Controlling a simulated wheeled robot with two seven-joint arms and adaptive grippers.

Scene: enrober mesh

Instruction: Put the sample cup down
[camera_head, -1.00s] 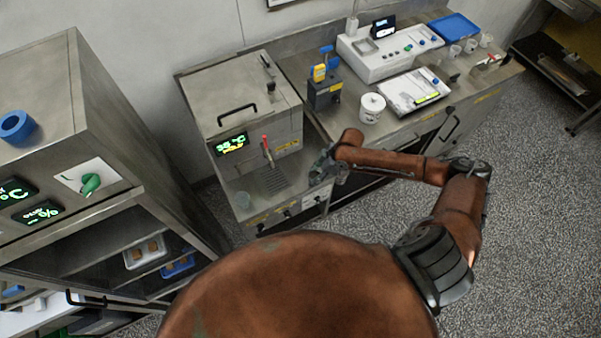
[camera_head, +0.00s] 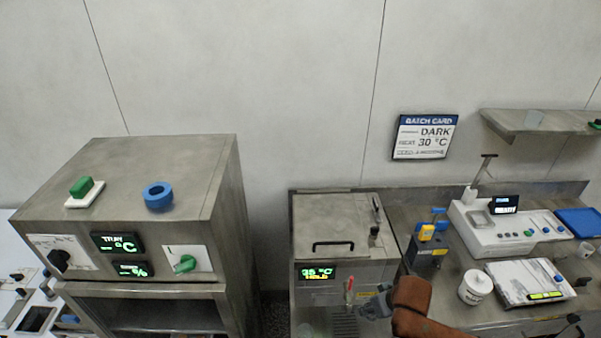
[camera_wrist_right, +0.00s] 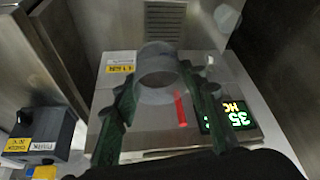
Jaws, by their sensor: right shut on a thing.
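The sample cup (camera_wrist_right: 157,72) is a clear, see-through cup, held between the green-grey fingers of my right gripper (camera_wrist_right: 160,95) in the right wrist view. In the head view my right gripper (camera_head: 374,304) is low in front of the steel machine (camera_head: 335,228), just right of its red tap lever (camera_head: 349,289). The cup cannot be made out there. Whether the cup touches anything below is unclear. My left gripper is not in view.
A slotted drip grate (camera_head: 344,326) lies under the tap, partly behind my arm. Another clear cup (camera_wrist_right: 227,17) stands near the grate (camera_wrist_right: 165,20). A steel cabinet (camera_head: 225,225) stands left.

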